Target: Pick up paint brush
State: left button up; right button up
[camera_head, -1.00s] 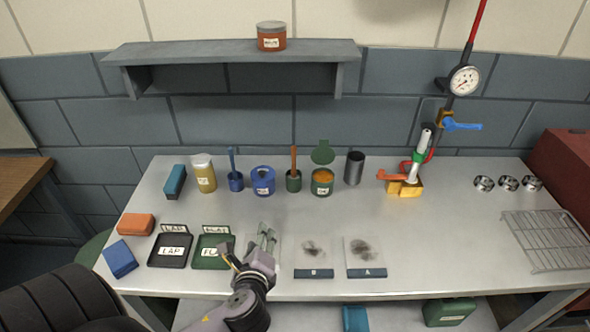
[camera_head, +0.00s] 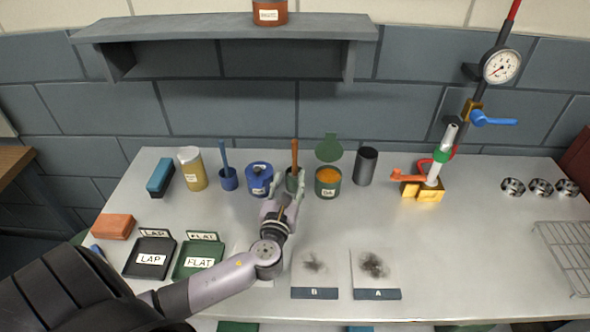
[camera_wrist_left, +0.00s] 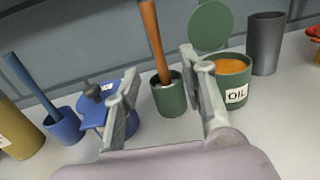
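A brush with a brown-orange handle (camera_head: 294,156) stands upright in a small green cup (camera_head: 291,176). In the left wrist view the handle (camera_wrist_left: 154,40) and cup (camera_wrist_left: 168,98) lie straight ahead between the fingers, a little beyond them. A second brush with a blue handle (camera_head: 224,155) stands in a blue cup (camera_head: 229,181) further left; its handle (camera_wrist_left: 26,80) also shows in the wrist view. Bristles are hidden in the cups. My left gripper (camera_head: 287,187) is open and empty, just in front of the green cup. My right gripper is not in view.
A blue lidded can (camera_head: 260,181) stands close left of the green cup, an open oil can (camera_head: 327,189) close right. Labelled trays (camera_head: 150,271) lie at front left. A shelf (camera_head: 225,31) is above.

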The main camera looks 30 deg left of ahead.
aim_at(294, 162)
pick_arm(q)
jog(key=x, duration=0.3)
jog(key=shift+w+a, duration=0.1)
jog(key=shift+w, duration=0.15)
jog(key=p+x, duration=0.1)
jog(key=x, duration=0.3)
jog(key=shift+w+a+p, duration=0.1)
jog(key=shift+a+p, duration=0.1)
jog(key=shift+p, duration=0.1)
jog(key=shift+w+a+f, duration=0.1)
jog(key=shift+w+f, duration=0.05)
jog(key=shift+w, duration=0.15)
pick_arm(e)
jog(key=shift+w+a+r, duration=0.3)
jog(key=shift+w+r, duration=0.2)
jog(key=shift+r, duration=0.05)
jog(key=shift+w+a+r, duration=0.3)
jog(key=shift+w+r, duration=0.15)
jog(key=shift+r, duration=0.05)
pick_arm(q)
jog(key=shift+c, duration=0.2)
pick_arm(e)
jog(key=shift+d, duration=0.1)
pick_arm(q)
jog(key=c, duration=0.4)
grip_shut()
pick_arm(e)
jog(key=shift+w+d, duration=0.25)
